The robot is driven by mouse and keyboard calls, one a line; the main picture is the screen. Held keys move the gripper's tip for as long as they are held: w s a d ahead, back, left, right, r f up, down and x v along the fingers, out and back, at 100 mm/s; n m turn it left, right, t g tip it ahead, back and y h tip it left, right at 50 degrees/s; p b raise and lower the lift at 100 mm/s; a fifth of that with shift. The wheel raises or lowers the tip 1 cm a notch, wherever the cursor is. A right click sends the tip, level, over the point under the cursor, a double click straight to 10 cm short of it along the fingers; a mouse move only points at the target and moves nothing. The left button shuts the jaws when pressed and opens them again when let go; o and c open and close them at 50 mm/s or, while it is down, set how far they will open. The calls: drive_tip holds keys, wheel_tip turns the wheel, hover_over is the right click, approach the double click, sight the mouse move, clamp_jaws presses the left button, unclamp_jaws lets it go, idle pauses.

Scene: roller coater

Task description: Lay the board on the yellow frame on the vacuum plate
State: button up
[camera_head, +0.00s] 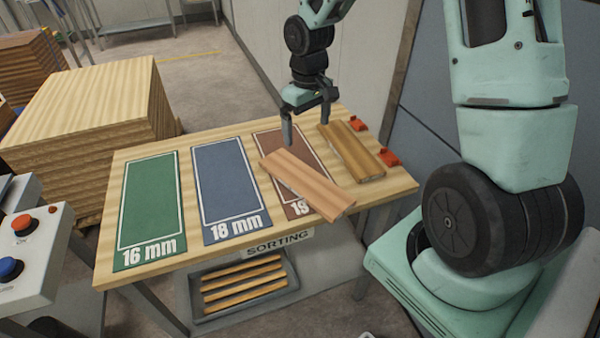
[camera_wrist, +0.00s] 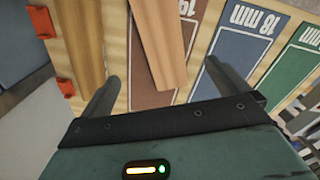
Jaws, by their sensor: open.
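A reddish-brown board (camera_head: 308,186) lies at a slant across the brown 19 mat (camera_head: 268,142) on the sorting table; its near end reaches the table's front edge. My gripper (camera_head: 308,124) is open and empty, pointing down behind the board's far end. In the wrist view the board (camera_wrist: 158,38) comes in from the top, its end in line with the gap between my fingers (camera_wrist: 160,76); I cannot tell their height apart. A second, darker board (camera_head: 352,152) lies to its right. I see no yellow frame or vacuum plate that I can make out.
Red stops (camera_head: 388,158) stand at the table's right end. The green 16 mm mat (camera_head: 150,205) and blue 18 mm mat (camera_head: 228,185) are bare. A tray (camera_head: 197,302) of wooden strips sits below. A wood stack (camera_head: 85,110) and a button panel (camera_head: 32,240) are left.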

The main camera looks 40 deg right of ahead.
drive_tip(key=p, duration=0.2)
hover_over(304, 178)
drive_tip(key=f, duration=1)
drive_tip(key=shift+s+d+f, duration=0.1)
drive_tip(key=shift+s+f, duration=0.25)
drive_tip(key=shift+f, duration=0.05)
drive_tip(key=shift+w+f+p, duration=0.15)
drive_tip(key=shift+f+p, duration=0.2)
drive_tip(key=shift+f, duration=1.15)
drive_tip(key=shift+w+f+p, duration=0.15)
drive_tip(key=shift+f+p, duration=0.2)
drive_tip(key=shift+f, duration=1.15)
drive_tip(key=c, duration=1.1)
drive_tip(key=shift+r, duration=0.1)
